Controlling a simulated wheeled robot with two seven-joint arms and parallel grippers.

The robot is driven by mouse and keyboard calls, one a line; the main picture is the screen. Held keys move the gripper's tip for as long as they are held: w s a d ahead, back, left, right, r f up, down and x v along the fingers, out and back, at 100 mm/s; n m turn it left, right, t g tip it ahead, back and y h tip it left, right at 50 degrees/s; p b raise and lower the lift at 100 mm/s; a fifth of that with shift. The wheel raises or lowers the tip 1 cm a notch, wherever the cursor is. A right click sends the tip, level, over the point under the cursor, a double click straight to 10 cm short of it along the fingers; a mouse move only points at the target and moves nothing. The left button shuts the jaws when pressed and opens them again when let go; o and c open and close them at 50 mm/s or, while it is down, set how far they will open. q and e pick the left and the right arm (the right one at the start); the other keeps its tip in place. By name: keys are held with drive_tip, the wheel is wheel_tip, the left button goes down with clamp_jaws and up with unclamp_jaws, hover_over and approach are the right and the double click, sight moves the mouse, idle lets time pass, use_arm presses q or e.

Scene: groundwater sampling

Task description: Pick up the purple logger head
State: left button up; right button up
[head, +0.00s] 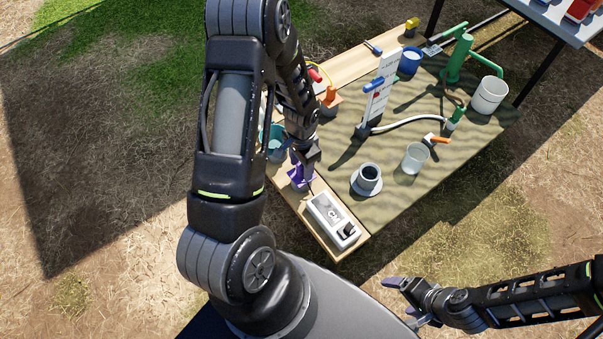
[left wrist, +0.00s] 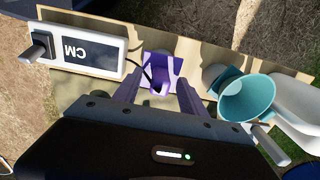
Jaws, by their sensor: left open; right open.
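The purple logger head (left wrist: 161,70) is between the two fingers of my left gripper (left wrist: 158,92) in the left wrist view, just beyond their tips. A dark cable curves beside its left side. In the head view the purple logger head (head: 296,182) shows on the wooden board, partly hidden by my left gripper (head: 301,168). The left gripper is open, pointing down over it; I cannot tell whether a finger touches it. My right gripper (head: 402,296) is open and empty at the lower right, away from the table.
A white meter box marked CM (head: 326,212) lies close to the logger head; it also shows in the left wrist view (left wrist: 95,50). A teal funnel (left wrist: 246,97) is on the other side. A dark cup (head: 369,173) and a clear beaker (head: 415,157) stand on the mat (head: 400,205).

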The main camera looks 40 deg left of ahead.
use_arm(q)
drive_tip(key=shift+c, duration=0.4)
clamp_jaws()
idle(0.4)
